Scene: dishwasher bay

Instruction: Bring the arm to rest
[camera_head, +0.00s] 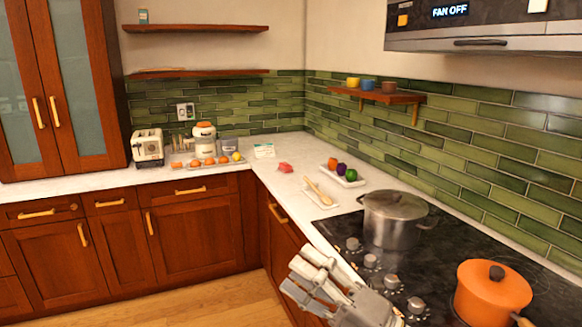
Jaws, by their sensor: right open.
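My right gripper (302,270) shows at the bottom centre, with its light grey fingers pointing up and to the left. It is open and I see nothing between its fingers. It appears in front of the stove's knobs and the cabinet fronts below the counter edge; its exact distance from them is hard to tell. My left gripper and arm are out of the picture.
The black stove (450,245) holds a lidded steel pot (393,222) and an orange pot (491,294). The corner counter carries a toaster (147,147), a spoon tray (322,197) and a produce tray (345,176). The wooden floor (215,300) at lower left is clear.

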